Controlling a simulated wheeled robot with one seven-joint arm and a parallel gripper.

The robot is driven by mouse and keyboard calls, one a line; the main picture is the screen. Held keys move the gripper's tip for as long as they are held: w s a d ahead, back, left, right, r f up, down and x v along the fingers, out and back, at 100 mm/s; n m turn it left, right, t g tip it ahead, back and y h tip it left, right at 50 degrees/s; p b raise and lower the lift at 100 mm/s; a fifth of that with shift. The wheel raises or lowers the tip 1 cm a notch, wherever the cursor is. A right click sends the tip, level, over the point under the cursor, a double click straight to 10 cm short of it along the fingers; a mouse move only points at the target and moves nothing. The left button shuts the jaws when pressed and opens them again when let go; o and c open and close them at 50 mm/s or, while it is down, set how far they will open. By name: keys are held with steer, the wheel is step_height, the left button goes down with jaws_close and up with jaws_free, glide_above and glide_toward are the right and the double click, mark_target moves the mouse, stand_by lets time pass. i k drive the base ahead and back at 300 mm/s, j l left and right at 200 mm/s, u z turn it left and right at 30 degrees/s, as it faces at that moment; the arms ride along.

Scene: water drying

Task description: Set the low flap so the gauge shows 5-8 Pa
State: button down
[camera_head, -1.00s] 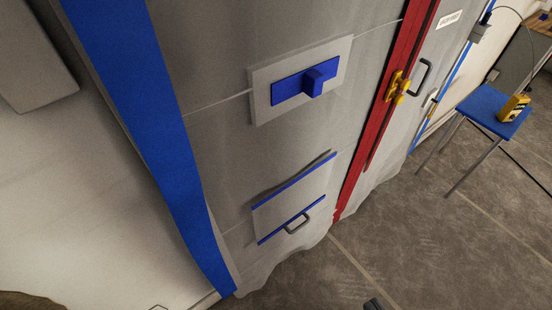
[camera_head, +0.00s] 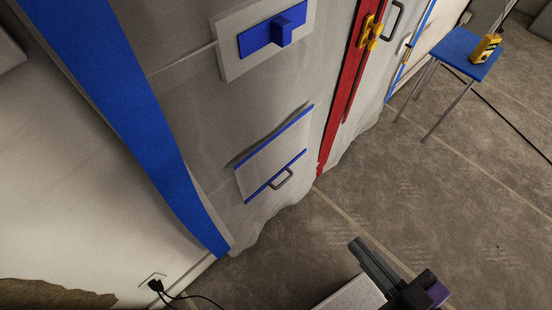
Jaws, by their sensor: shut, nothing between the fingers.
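The low flap (camera_head: 268,158) is a grey panel with blue strips along its upper and lower edges, low on the grey plastic sheet. A dark handle (camera_head: 283,180) sits at its lower edge. The flap seems to lie close to the sheet; its exact opening is hard to tell. My gripper (camera_head: 358,246) is at the bottom right, shut and empty, apart from the flap and over the floor. A yellow device (camera_head: 487,47), which may be the gauge, stands on a blue stool; its reading is too small to make out.
A blue slider on a grey plate (camera_head: 272,37) is above the flap. A red zip strip (camera_head: 345,90) with yellow pulls runs to its right. The blue stool (camera_head: 453,55) stands at the upper right. A black plug and cord (camera_head: 157,287) lie at lower left. The floor between is open.

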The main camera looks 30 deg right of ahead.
mark_target(288, 144)
steer(key=z, duration=0.9)
steer(key=i+l+z, duration=0.15)
steer(key=l, duration=0.25)
steer(key=i+l+z, duration=0.2)
steer(key=l, duration=0.2)
steer(key=l+z, duration=0.15)
steer(key=l, duration=0.3)
steer(key=i+l+z, duration=0.15)
steer(key=l, duration=0.2)
